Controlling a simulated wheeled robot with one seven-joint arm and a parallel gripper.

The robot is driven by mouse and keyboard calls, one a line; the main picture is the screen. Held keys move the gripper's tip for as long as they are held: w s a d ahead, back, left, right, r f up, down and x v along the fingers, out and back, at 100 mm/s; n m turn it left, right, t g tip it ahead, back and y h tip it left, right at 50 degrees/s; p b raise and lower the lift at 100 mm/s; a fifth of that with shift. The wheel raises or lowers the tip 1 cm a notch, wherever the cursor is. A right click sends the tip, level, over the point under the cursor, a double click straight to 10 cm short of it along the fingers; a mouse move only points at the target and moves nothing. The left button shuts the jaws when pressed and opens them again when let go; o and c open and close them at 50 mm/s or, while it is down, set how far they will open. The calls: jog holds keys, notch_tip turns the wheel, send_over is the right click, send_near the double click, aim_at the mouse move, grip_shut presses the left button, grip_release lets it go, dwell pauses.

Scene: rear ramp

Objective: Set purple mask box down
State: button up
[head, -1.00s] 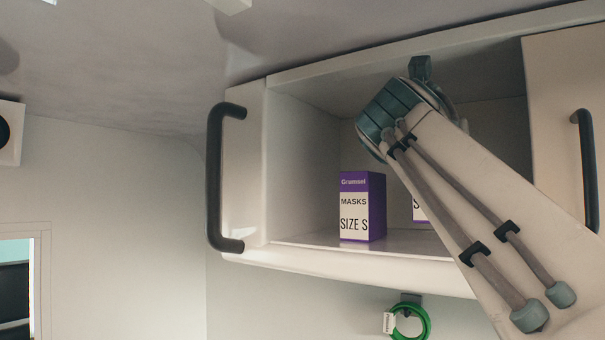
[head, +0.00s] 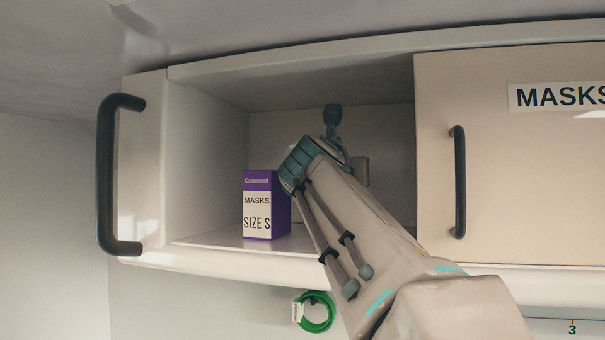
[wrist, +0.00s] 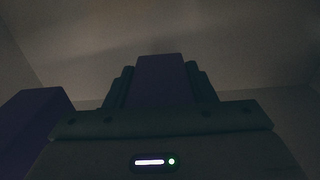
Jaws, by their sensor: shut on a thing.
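In the wrist view my gripper (wrist: 162,84) is shut on a purple mask box (wrist: 161,72), which stands up between the two fingers. In the head view the held box is hidden behind my arm, whose end reaches into the open cabinet (head: 210,241). I cannot tell whether the held box touches the shelf. A second purple and white box (head: 259,208), marked "MASKS SIZE S", stands upright on the shelf, left of my wrist. A dark purple box at the left of the wrist view (wrist: 35,125) appears to be this one, apart from the fingers.
The cabinet's left panel has a black handle (head: 108,175). A closed door (head: 500,170) labelled "MASKS" covers its right side, close to my arm. Bare shelf shows left of the standing box.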

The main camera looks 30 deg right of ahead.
jog(key=shift+f, duration=0.2)
jog(key=o, duration=1.4)
jog(key=shift+o, duration=0.2)
jog(key=shift+r, duration=0.15)
jog(key=shift+s+a, duration=0.15)
jog(key=b+v, duration=0.4)
jog(key=v, duration=0.7)
jog(key=shift+a, duration=0.3)
jog(key=shift+s, duration=0.15)
